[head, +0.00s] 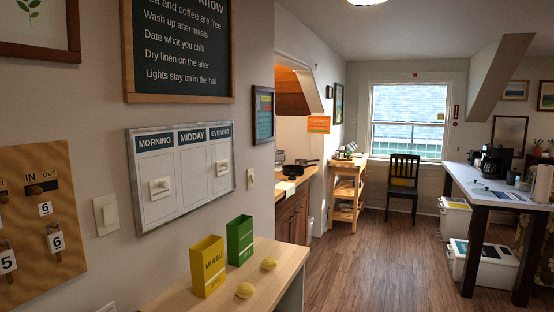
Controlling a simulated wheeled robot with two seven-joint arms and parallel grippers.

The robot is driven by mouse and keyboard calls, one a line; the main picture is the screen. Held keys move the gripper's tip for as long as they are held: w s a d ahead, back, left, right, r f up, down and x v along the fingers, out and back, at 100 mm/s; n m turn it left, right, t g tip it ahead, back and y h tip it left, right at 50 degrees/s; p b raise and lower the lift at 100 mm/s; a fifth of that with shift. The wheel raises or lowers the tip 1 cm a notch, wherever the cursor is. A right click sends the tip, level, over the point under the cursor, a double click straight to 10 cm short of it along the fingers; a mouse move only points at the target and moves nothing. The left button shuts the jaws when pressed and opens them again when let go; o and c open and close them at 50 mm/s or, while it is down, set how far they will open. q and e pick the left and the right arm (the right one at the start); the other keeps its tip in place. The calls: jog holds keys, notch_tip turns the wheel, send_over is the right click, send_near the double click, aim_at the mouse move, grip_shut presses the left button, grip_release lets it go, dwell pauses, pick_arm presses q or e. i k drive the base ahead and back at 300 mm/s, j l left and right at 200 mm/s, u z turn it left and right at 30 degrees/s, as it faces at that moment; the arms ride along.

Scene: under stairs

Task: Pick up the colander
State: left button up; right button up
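I cannot make out a colander for certain in the head view. A small grey metallic item (280,157) sits at the back of the wooden counter in the alcove, too small to identify. A dark pan (293,170) stands in front of it on the same counter, and another dark pan (308,162) is beside it. Neither of my grippers is in view.
A pale shelf (262,290) close in front holds a yellow muesli box (208,266), a green box (240,240) and two yellow round items. A white table (490,190) stands right, with white bins below. The wooden floor (360,262) between is clear.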

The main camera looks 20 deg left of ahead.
aim_at(279, 154)
jog(key=i+z, duration=0.2)
jog(key=i, duration=5.85)
jog(key=i+l+u, duration=0.1)
jog(key=i, duration=0.75)
jog(key=i+l, duration=0.1)
jog(key=i, duration=0.7)
jog(key=u, duration=0.05)
